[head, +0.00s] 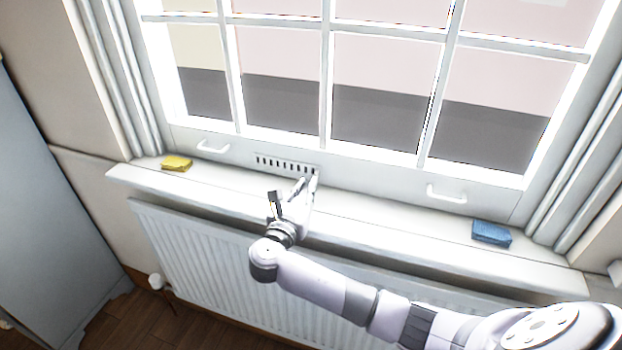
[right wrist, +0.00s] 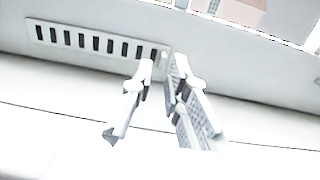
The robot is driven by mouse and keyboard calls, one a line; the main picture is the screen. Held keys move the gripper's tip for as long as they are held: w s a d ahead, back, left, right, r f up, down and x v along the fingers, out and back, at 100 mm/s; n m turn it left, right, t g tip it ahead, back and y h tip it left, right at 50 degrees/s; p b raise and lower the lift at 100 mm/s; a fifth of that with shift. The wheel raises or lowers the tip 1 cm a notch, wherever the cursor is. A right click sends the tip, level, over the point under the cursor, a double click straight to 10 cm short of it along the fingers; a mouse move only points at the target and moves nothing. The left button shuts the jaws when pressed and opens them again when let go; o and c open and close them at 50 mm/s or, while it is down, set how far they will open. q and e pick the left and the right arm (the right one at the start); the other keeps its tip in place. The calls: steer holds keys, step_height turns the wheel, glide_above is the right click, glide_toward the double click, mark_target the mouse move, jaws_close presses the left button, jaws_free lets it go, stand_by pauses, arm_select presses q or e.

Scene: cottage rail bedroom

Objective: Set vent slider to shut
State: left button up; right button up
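The white vent (head: 287,165) is set in the bottom rail of the window frame, with a row of dark slots. It also shows in the right wrist view (right wrist: 96,43). A small pale slider knob (right wrist: 163,57) stands at the right end of the slots. My right gripper (head: 308,182) is over the sill at the vent's right end. In the right wrist view its fingertips (right wrist: 164,70) are apart, one on each side of the knob in the picture. I cannot tell whether they touch it. My left gripper is not in view.
A yellow sponge-like block (head: 177,163) lies at the sill's left, and a blue block (head: 491,233) at its right. White handles (head: 213,148) and (head: 446,195) stick out of the window frame. A radiator (head: 200,250) stands below the sill (head: 400,222). Curtains hang on both sides.

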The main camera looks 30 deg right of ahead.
steer(key=v, duration=0.7)
stand_by(0.4)
